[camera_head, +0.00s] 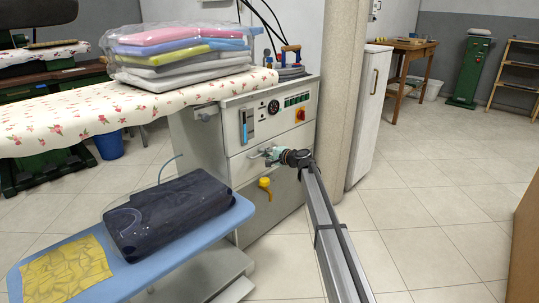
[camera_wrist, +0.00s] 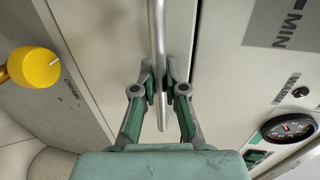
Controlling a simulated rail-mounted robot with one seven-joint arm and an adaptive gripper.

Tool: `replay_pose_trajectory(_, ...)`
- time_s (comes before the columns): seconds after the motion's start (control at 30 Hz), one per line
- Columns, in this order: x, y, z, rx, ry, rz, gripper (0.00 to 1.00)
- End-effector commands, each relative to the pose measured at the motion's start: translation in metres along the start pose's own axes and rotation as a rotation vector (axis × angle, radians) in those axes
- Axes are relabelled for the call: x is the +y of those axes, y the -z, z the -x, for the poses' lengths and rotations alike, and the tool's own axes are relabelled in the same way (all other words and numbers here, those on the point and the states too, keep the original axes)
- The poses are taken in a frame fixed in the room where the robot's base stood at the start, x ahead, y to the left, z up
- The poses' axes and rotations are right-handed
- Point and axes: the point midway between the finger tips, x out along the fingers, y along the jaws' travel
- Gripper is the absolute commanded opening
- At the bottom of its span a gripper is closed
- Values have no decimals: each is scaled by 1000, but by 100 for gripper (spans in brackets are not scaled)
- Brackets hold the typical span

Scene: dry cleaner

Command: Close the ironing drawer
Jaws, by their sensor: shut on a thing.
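The ironing drawer (camera_head: 241,170) is a pale grey front panel on the ironing machine, below the control panel with gauge and switches. Its handle (camera_wrist: 156,30) is a metal bar running up and down in the wrist view. My gripper (camera_wrist: 161,88) has its two green and grey fingers on either side of this bar, closed on it near its end. In the head view my gripper (camera_head: 270,155) is at the drawer front, with my arm reaching in from the lower right. A dark seam shows beside the drawer panel; I cannot tell how far out it stands.
A yellow knob (camera_wrist: 35,68) sits below the drawer. The floral ironing board (camera_head: 60,118) carries bagged folded clothes (camera_head: 180,55). A blue board (camera_head: 125,285) with dark folded cloth (camera_head: 170,212) stands in front left.

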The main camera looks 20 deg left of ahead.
Motion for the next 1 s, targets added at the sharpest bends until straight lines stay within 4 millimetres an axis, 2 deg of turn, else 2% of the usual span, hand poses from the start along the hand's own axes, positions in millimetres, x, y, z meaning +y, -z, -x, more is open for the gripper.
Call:
replay_pose_trajectory(0.07, -3, 1, -8, -1, 0, 0, 0)
replay_pose_trajectory(0.3, -2, 1, -9, 2, 1, 0, 0)
replay_pose_trajectory(0.33, -2, 1, -9, 2, 2, 0, 18)
replay_pose_trajectory(0.4, -3, 1, -9, 2, 2, 0, 37)
replay_pose_trajectory(0.8, -2, 0, -7, 0, 1, 0, 37)
replay_pose_trajectory(1.0, -2, -1, 6, 0, 0, 0, 37)
